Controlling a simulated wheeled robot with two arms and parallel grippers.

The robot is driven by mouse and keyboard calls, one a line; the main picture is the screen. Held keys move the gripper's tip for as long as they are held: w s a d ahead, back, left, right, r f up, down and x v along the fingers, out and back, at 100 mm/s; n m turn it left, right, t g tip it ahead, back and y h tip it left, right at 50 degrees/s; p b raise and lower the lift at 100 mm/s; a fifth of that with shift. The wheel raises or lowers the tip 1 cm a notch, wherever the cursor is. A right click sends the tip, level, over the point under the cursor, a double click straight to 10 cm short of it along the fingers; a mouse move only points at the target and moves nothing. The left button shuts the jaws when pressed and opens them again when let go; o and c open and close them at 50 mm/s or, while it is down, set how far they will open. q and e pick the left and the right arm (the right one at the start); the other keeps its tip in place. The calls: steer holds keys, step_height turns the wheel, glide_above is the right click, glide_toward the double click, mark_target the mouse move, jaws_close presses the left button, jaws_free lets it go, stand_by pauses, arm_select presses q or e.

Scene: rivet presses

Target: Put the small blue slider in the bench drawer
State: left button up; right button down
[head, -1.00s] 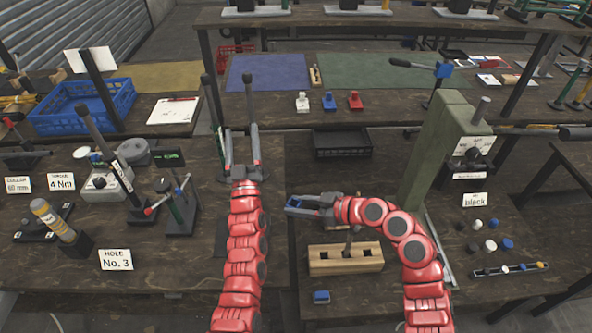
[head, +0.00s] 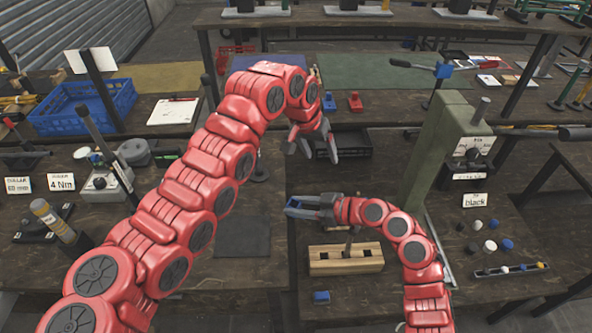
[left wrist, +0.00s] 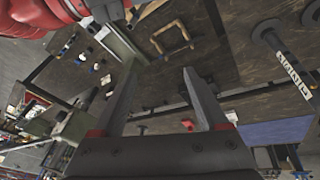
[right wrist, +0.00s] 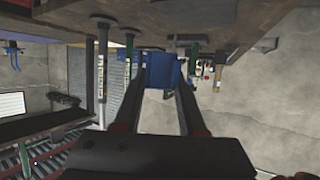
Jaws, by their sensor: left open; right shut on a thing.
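My right gripper (head: 305,206) is shut on a blue piece (head: 293,203), held beside the slotted wooden block. The piece also shows between the fingertips in the right wrist view (right wrist: 164,70). A small blue block (head: 321,297) lies on the bench in front of the wooden block. Another blue piece (head: 329,102) stands on the back bench, partly behind my left arm. I cannot tell which blue piece is the slider. My left gripper (head: 313,154) is open, fingers down, by the black tray; its spread fingers show in the left wrist view (left wrist: 162,98). I cannot make out a drawer.
The slotted wooden block (head: 345,260) stands on the bench. The black tray (head: 352,146) is behind it. A green press column (head: 435,150) rises to the right. A red piece (head: 355,102) is on the back bench. A blue crate (head: 85,108) is at the left.

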mark_target(296, 203)
arm_select(q)
steer(key=s+a+g+y, duration=0.2)
steer(key=s+a+y, duration=0.1)
steer(key=s+a, duration=0.3)
step_height(296, 203, down, 12)
steer(key=shift+s+f, duration=0.1)
steer(key=shift+s+d, duration=0.1)
steer(key=shift+d, duration=0.05)
jaws_close()
arm_select(e)
steer(key=shift+c, duration=2)
jaws_free()
